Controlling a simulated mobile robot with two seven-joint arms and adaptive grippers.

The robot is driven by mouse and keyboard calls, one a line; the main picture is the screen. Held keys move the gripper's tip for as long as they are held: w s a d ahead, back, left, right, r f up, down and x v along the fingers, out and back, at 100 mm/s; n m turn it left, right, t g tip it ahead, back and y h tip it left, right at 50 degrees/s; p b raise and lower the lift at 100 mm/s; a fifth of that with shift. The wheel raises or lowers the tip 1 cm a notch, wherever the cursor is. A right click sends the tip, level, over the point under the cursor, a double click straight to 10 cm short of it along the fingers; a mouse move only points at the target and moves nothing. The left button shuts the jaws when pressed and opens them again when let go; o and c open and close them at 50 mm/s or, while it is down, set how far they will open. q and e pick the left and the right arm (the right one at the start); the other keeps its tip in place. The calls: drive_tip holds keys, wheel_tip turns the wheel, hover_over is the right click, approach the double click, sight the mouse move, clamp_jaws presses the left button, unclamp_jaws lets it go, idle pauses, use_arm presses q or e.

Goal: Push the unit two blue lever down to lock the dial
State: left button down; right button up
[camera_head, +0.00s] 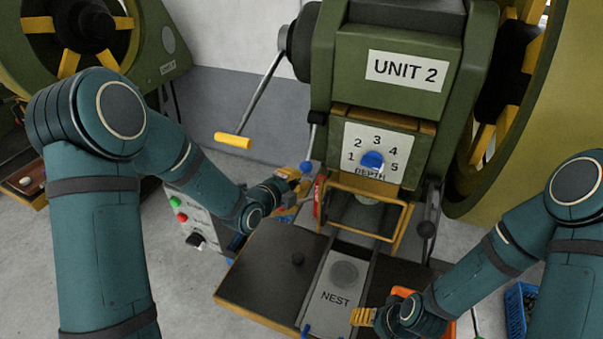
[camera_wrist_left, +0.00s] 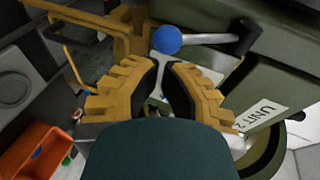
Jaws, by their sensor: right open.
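The unit two blue lever shows its blue ball (camera_head: 306,167) left of the machine's front, below a dark pivot. The dial (camera_head: 372,160) is a blue knob on a white DEPTH plate numbered 1 to 5. My left gripper (camera_head: 300,186) is just below the ball; its fingertips (camera_wrist_left: 165,64) come together with nothing visible held. Contact with the ball cannot be told. My right gripper (camera_head: 363,316) is open near the nest, low in the head view.
A yellow-handled crank (camera_head: 233,141) sticks out at the left of the machine. A yellow guard frame (camera_head: 398,230) stands below the dial. A control box (camera_head: 190,222) is behind my left forearm. An orange bin (camera_head: 404,292) and blue crate (camera_head: 517,305) are at lower right.

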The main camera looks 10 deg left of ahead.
sight(306, 172)
use_arm(q)
drive_tip(key=shift+x, duration=2)
use_arm(e)
drive_tip(key=shift+r, duration=0.35)
drive_tip(key=shift+f, duration=0.1)
